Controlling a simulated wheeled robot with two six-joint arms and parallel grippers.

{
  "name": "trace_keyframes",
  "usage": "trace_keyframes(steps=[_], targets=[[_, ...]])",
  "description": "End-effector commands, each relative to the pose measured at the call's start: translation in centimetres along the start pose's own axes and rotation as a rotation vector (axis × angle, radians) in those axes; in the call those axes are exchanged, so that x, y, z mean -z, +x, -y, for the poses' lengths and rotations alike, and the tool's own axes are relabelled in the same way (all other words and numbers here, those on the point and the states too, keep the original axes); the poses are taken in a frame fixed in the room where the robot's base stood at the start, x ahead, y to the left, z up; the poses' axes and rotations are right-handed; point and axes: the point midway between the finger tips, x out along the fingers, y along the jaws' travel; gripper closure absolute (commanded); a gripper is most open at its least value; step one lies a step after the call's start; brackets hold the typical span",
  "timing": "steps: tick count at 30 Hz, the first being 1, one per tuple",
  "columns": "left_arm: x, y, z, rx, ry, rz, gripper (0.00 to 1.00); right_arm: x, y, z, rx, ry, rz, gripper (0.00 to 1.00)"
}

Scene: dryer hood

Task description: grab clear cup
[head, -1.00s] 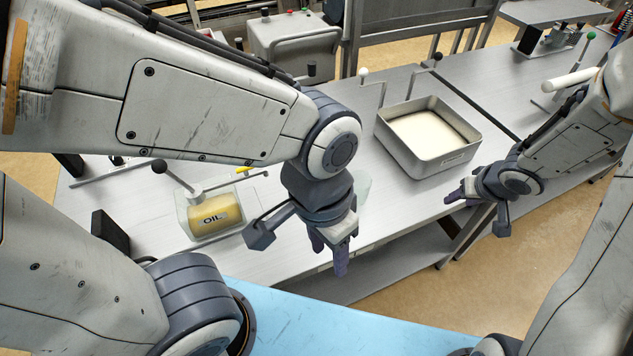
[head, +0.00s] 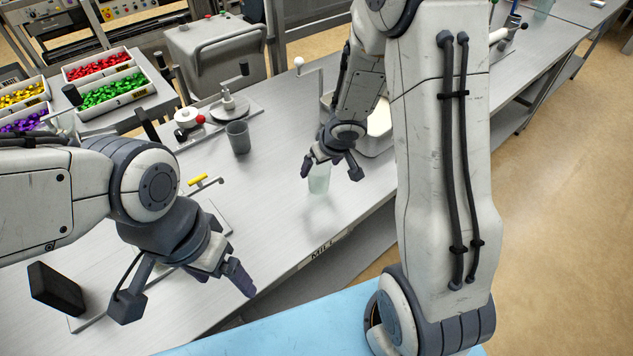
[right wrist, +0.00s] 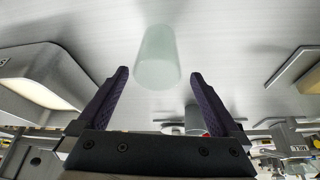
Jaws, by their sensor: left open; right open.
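The clear cup (head: 319,181) is a pale greenish translucent cup standing on the grey metal bench, near its front edge, in the head view. In the right wrist view the cup (right wrist: 158,62) shows between and beyond the two fingertips, with its edges faint against the bench. My right gripper (head: 306,168) is open beside the cup, and its fingers partly overlap the cup's top in the head view; in the right wrist view its fingers (right wrist: 160,76) are apart with nothing gripped. My left gripper (head: 233,283) is open and empty over the bench at the left.
A dark grey cup (head: 238,138) stands behind the clear cup to the left. A metal tray (head: 374,145) is partly hidden behind my right arm. Bins with coloured pieces (head: 112,92) are at the back left. A black block (head: 57,289) is at the front left.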

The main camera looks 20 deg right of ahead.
Motion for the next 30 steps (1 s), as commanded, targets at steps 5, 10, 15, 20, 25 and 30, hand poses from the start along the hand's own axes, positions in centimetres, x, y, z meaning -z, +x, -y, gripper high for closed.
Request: trace_keyframes(steps=[5,10,15,20,25,30], targets=[[-0.1,1.5,0.1,0.0,0.001,0.0,0.15,-0.3,1.9,-0.2,0.0,0.0,0.001,0.0],[-0.2,3.5,0.2,0.0,0.001,0.0,0.15,-0.5,4.5,-0.3,0.0,0.0,0.0,0.0],[-0.2,3.8,0.3,0.0,0.001,0.0,0.15,-0.2,5.2,-0.3,-0.001,-0.001,0.0,0.0],[-0.2,3.6,0.3,0.0,0.001,0.0,0.15,-0.2,5.0,-0.3,-0.001,-0.001,0.0,0.04],[-0.2,3.6,0.3,0.0,0.001,-0.001,0.15,-0.2,5.0,-0.2,-0.001,-0.001,0.0,0.69],[-0.2,3.6,0.3,0.0,0.001,-0.001,0.15,-0.2,5.0,-0.2,-0.001,-0.001,-0.001,0.72]])
